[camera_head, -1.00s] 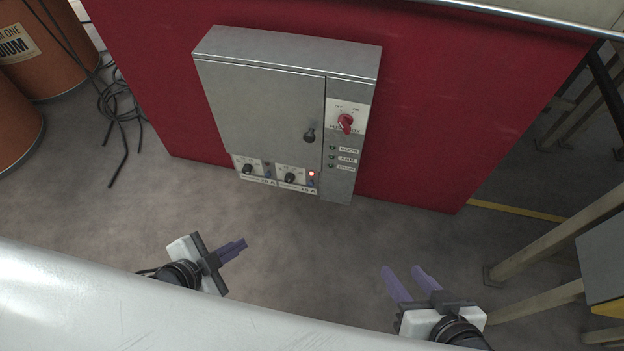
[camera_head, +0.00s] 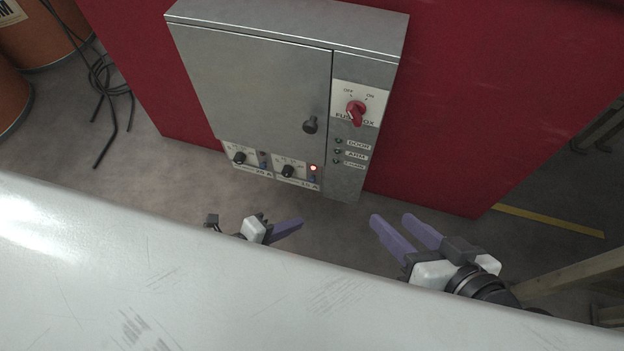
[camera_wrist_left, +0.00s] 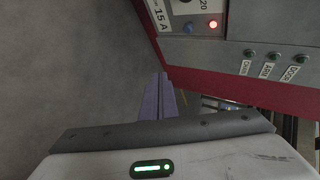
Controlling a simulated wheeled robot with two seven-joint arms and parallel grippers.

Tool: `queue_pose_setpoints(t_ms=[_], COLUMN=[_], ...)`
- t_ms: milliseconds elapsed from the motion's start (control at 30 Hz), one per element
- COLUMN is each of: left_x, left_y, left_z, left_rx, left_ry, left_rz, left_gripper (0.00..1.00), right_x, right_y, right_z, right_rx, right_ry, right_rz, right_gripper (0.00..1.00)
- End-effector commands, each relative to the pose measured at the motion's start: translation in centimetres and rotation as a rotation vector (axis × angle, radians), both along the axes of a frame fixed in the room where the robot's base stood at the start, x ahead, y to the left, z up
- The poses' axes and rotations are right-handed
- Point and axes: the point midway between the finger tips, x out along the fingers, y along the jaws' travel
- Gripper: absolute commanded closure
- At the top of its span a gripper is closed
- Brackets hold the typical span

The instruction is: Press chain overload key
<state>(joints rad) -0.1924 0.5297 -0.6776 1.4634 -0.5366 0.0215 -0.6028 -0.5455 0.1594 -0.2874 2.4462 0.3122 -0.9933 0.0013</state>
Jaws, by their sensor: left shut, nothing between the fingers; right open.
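A grey metal fuse box (camera_head: 255,85) is mounted on the red panel. Along its lower edge are two dial sections. The right one, marked 15 A, has a black dial (camera_head: 288,171), a lit red lamp (camera_head: 313,168) and a small blue key (camera_head: 313,179) below the lamp. In the left wrist view the blue key (camera_wrist_left: 188,28) is beside the glowing lamp (camera_wrist_left: 213,23). My left gripper (camera_head: 300,223) is shut and empty, below the box and apart from it. My right gripper (camera_head: 392,217) is open and empty, lower right of the box.
The left section has a dial (camera_head: 239,158) and another blue key (camera_head: 264,166). A red OFF/ON switch (camera_head: 355,111) and DOOR, ARM and CHAIN indicators (camera_head: 338,152) are on the right strip. A black door knob (camera_head: 310,124) protrudes. A pale curved surface (camera_head: 150,270) fills the foreground.

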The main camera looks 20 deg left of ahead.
Motion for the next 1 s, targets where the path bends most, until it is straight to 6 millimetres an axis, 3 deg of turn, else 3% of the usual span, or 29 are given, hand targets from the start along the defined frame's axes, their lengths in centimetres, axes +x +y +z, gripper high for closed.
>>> queue_pose_setpoints(t_ms=[267,700,1000], left_x=[1.8,7.6,8.9], left_y=[0.0,-0.2,-0.3], left_z=[0.1,0.0,0.0], left_rx=[-0.001,0.000,-0.002], left_ry=[-0.001,0.000,0.002], left_rz=[0.002,0.004,0.004], left_gripper=[1.00,1.00,1.00], right_x=[0.0,0.0,0.0], right_y=[0.0,0.2,0.2], right_z=[0.0,0.2,0.5], right_rx=[0.002,0.018,0.019], right_ry=[-0.002,-0.009,-0.015], right_rz=[-0.001,-0.001,0.000], right_gripper=[0.59,0.59,0.59])
